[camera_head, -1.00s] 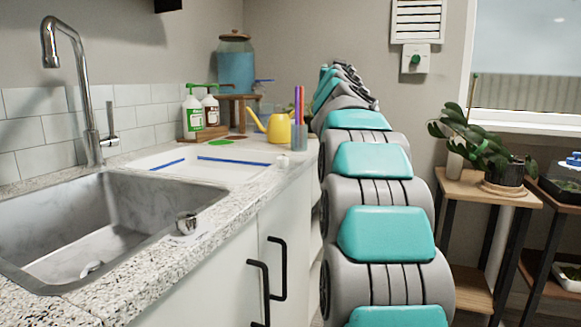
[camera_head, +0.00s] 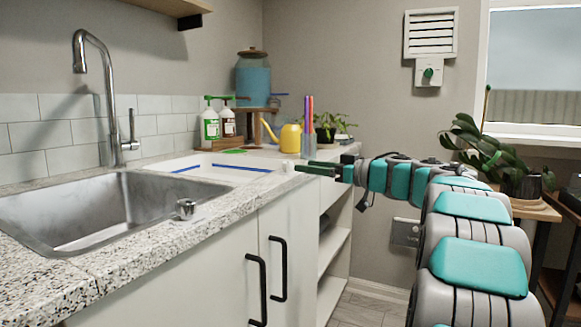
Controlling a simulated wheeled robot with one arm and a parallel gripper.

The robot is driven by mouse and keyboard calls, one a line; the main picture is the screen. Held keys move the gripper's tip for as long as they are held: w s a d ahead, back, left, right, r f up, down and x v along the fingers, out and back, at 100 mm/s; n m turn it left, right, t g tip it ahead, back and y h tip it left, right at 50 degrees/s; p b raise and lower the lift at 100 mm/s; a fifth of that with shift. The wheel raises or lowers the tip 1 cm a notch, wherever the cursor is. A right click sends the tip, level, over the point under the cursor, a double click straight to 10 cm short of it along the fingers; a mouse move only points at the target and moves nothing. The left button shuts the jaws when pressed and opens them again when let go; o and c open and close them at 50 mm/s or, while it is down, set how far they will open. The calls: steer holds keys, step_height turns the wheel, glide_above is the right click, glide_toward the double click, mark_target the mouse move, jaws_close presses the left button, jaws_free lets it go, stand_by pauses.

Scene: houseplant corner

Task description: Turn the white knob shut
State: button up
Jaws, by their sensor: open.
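A small white cylinder that looks like the white knob (camera_head: 288,166) stands at the front edge of the counter, right of the white tray. My gripper (camera_head: 306,168) reaches in from the right at about counter height. Its dark green fingers point left toward the knob and end just beside it in the picture. The gripper is open, with nothing seen between its fingers. I cannot tell whether the fingers touch the knob.
The counter (camera_head: 225,207) holds a sink (camera_head: 90,205), a yellow watering can (camera_head: 291,138), soap bottles (camera_head: 210,124) and a cup with coloured sticks (camera_head: 308,144). A green knob (camera_head: 428,72) is on the wall below a vent. A plant (camera_head: 478,148) stands at right.

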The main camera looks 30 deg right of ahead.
mark_target(292, 164)
steer(key=x, duration=0.6)
steer(key=shift+b, duration=0.3)
steer(key=shift+x, duration=0.75)
steer(key=shift+c, duration=0.3)
jaws_close()
